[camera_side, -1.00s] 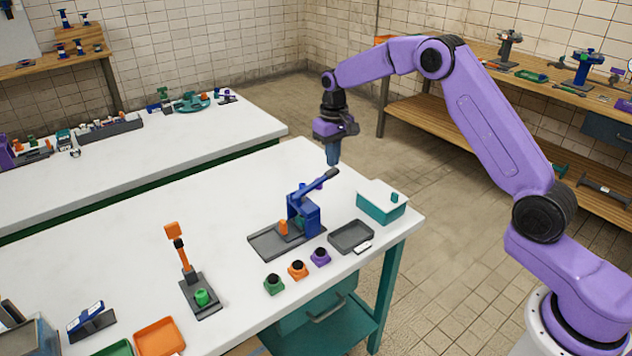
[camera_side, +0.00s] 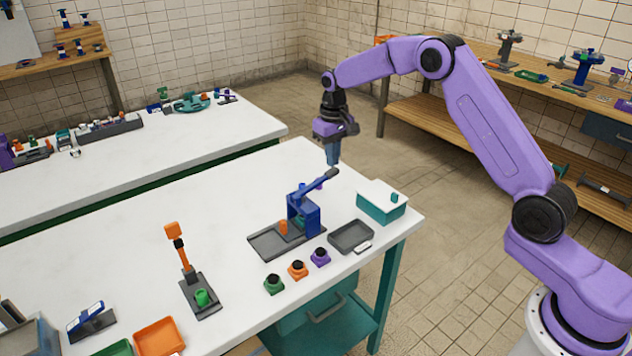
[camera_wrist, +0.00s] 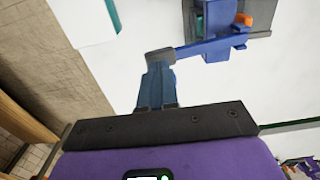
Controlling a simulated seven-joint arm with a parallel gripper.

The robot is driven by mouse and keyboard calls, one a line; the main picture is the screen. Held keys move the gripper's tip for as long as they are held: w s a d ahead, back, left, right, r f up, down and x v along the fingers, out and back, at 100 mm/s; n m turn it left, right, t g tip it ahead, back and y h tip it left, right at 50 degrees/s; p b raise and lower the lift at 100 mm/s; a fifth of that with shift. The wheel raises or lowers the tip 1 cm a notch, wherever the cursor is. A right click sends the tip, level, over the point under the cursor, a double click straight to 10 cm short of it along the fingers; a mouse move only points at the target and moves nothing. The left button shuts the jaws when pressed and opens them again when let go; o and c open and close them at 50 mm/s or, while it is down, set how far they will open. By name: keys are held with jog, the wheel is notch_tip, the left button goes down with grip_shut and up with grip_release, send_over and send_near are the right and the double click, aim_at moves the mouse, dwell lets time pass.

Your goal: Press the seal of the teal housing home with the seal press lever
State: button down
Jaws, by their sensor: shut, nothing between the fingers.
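The blue seal press (camera_side: 305,215) stands on a dark grey base plate (camera_side: 262,244) on the white table. Its lever (camera_side: 318,184) slopes up to the right and ends in a dark grip (camera_side: 331,173). A small teal part, likely the teal housing (camera_side: 299,221), is partly hidden inside the press; its seal cannot be made out. My gripper (camera_side: 333,160) is shut and empty, fingers pointing down, right at the lever's grip end. In the wrist view the shut fingers (camera_wrist: 157,85) overlap the lever grip (camera_wrist: 160,57); whether they touch cannot be told.
An orange part (camera_side: 283,228) stands on the base plate. A grey tray (camera_side: 351,237) and a teal box with white lid (camera_side: 381,205) are to the right. Green, orange and purple housings (camera_side: 298,270) line the front. An orange-handled lever tool (camera_side: 186,265) stands left.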

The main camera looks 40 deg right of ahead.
aim_at(332, 170)
jog(key=shift+f, duration=0.15)
jog(key=shift+f, duration=3.8)
jog(key=shift+s+d+f, duration=0.1)
jog(key=shift+f, duration=0.05)
jog(key=shift+r, duration=6.15)
